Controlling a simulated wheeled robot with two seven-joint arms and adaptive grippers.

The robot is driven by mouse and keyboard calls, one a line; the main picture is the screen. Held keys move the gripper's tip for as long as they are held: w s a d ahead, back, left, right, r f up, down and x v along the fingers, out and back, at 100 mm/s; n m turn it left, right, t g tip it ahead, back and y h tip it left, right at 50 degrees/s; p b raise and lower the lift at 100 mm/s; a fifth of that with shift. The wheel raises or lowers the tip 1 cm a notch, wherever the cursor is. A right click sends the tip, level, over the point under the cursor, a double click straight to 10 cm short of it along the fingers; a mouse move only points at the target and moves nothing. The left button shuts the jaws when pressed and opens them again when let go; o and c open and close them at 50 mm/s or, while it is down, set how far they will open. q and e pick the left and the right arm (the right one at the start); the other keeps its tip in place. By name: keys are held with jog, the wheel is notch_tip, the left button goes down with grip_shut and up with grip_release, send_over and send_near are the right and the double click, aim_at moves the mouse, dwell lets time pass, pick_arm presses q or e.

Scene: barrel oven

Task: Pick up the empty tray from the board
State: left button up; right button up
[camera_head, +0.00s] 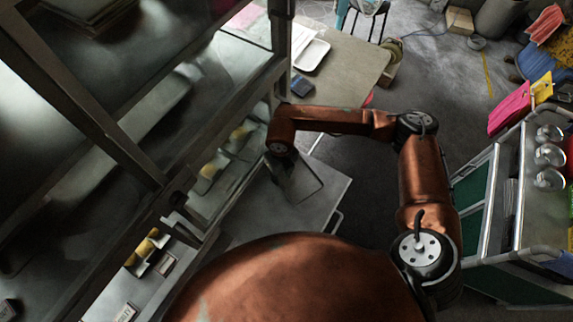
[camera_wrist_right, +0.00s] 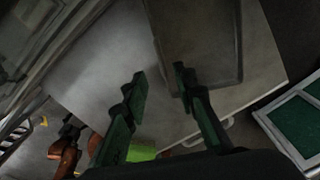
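The tray (camera_wrist_right: 195,40) is a flat, dark, empty rectangle with a thin rim. It lies on the grey board (camera_wrist_right: 105,65) in the right wrist view. In the head view the tray (camera_head: 306,183) shows partly behind my right gripper (camera_head: 286,172), on the board (camera_head: 265,208). In the wrist view my right gripper (camera_wrist_right: 159,76) is open and empty. One fingertip overlaps the tray's near corner in the picture; the other is over bare board to the left. I cannot tell whether either finger touches the tray. My left gripper does not show clearly in either view.
A metal-framed oven or rack (camera_head: 130,150) fills the left, with small yellow items on its ledge. A table (camera_head: 345,65) with a white tray (camera_head: 312,55) stands behind. A cart (camera_head: 530,200) with metal pots is at right. Dark floor lies between.

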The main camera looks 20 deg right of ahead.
aim_at(281, 183)
jog(key=shift+s+f+b, duration=0.2)
jog(key=shift+f, duration=0.45)
jog(key=shift+s+f+b, duration=0.15)
jog(key=shift+f+b, duration=0.05)
jog(key=shift+f, duration=0.4)
jog(key=shift+w+f, duration=0.2)
jog(key=shift+f, duration=0.25)
jog(key=shift+w+f, duration=0.2)
jog(key=shift+f, duration=0.25)
jog(key=f, duration=0.1)
jog(key=f+b, duration=0.1)
jog(key=shift+w+f, duration=0.3)
jog(key=shift+f, duration=0.3)
grip_shut()
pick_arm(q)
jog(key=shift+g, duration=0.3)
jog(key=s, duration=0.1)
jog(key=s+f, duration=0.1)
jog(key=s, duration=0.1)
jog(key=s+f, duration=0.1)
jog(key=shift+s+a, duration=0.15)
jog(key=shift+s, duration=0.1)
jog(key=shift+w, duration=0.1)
